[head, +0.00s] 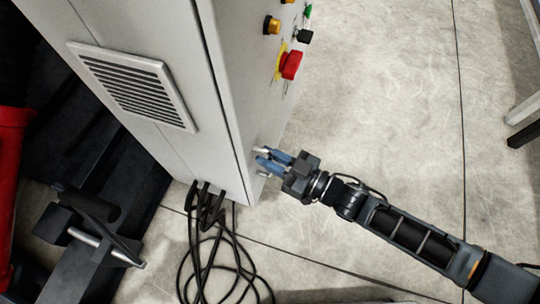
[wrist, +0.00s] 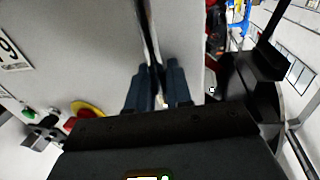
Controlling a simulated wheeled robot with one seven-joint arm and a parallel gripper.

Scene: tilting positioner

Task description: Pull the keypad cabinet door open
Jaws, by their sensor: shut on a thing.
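The light grey cabinet (head: 185,95) stands tilted in the head view. Its control face (head: 245,85), with the buttons, looks flush with the body, with no clear gap. A small metal handle (head: 261,149) sticks out low on that face; its middle is hidden by my fingers. My gripper (head: 268,162) has its blue fingers closed around the handle. In the wrist view my gripper (wrist: 159,92) has a finger on each side of the narrow upright handle bar (wrist: 150,45), with the grey panel (wrist: 90,50) to the left. No keypad is clearly seen.
A red emergency switch (head: 291,65) and other buttons sit above the handle. Black cables (head: 215,235) lie on the floor below the cabinet. Dark machinery (head: 85,225) and a red part (head: 10,160) stand at the left.

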